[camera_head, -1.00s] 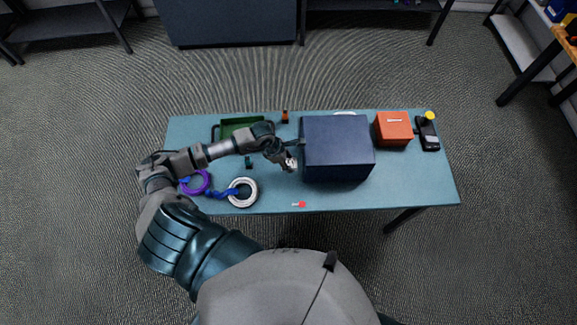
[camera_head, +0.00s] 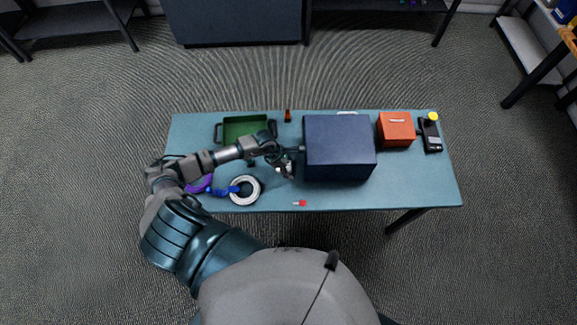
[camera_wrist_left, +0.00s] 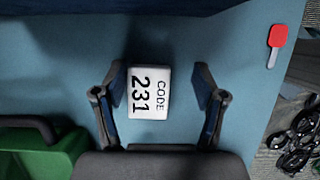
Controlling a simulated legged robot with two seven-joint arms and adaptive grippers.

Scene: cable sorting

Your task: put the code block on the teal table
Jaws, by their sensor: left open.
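The code block (camera_wrist_left: 148,92) is a small white block marked "CODE 231", label facing the camera, in the left wrist view. It shows small and white beside the gripper in the head view (camera_head: 291,169). My left gripper (camera_wrist_left: 160,85) is open, with one finger on each side of the block and a gap at each side. In the head view the gripper (camera_head: 286,168) is over the teal table (camera_head: 380,195), left of the dark blue box. The block appears to rest on the table, though any small gap under it cannot be told. My right gripper is not in view.
The dark blue box (camera_head: 340,150) stands close right of the gripper. An orange box (camera_head: 396,129) is at right. The front right is clear.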

